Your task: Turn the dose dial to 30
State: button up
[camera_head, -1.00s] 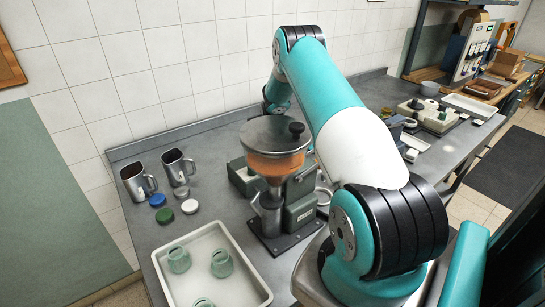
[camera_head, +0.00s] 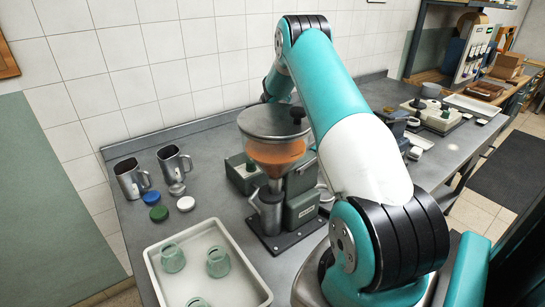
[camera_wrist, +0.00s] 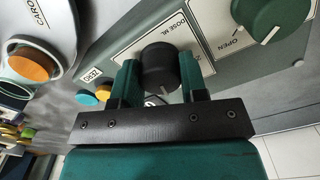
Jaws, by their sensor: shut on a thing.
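The dose dial (camera_wrist: 160,62) is a black round knob on a grey panel, beside a white label reading "DOSE ML", in the wrist view. My gripper (camera_wrist: 159,78) has one green finger on each side of it and is shut on it. The dial's pointer and the scale numbers by it cannot be read; my fingers and the knob cover part of the label. The filling machine (camera_head: 302,208) with an orange-filled hopper (camera_head: 276,150) stands on the bench.
A green knob (camera_wrist: 272,22) marked "OPEN" is right of the dial in the wrist view; orange (camera_wrist: 103,91) and blue (camera_wrist: 86,98) buttons are left. In the head view, a white tray (camera_head: 240,283) holds green jars; metal jugs (camera_head: 130,178) and lids (camera_head: 159,214) stand left.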

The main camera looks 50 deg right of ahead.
jog(key=n+b, duration=0.2)
jog(key=n, duration=0.4)
jog(key=shift+n, duration=0.3)
dwell(0.4)
jog(key=o, duration=0.9)
jog(key=shift+r, duration=0.15)
notch_tip(320, 180, up, 17)
jog(key=b, duration=0.3)
jog(key=shift+r, duration=0.1)
